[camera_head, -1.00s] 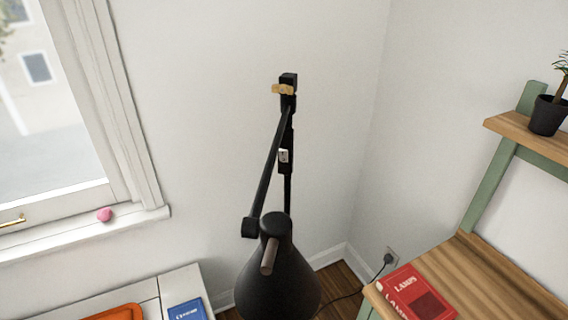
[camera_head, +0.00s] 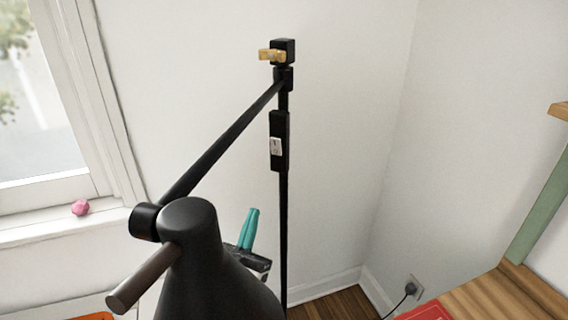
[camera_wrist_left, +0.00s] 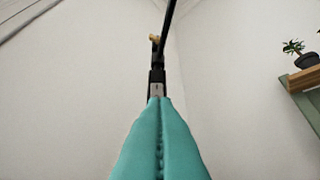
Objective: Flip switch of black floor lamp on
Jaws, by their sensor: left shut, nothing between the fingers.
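The black floor lamp (camera_head: 284,220) stands near the room corner, its slanted arm ending in a black shade (camera_head: 205,255) close to the head camera. A white switch (camera_head: 276,147) sits on a black box on the pole. A brass knob (camera_head: 271,55) is at the top. My left gripper (camera_head: 253,213), with teal fingers, is shut and empty, below and left of the switch, partly hidden behind the shade. In the left wrist view the shut fingertips (camera_wrist_left: 160,100) point up at the pole, just below the switch (camera_wrist_left: 156,89). I cannot tell whether they touch. My right gripper is not in view.
A window with a sill (camera_head: 60,235) bearing a pink object (camera_head: 80,208) is at left. A wooden desk (camera_head: 500,295) with a red book (camera_head: 425,312) is at lower right. A plug (camera_head: 411,288) is in the wall outlet. The wall beside the pole is clear.

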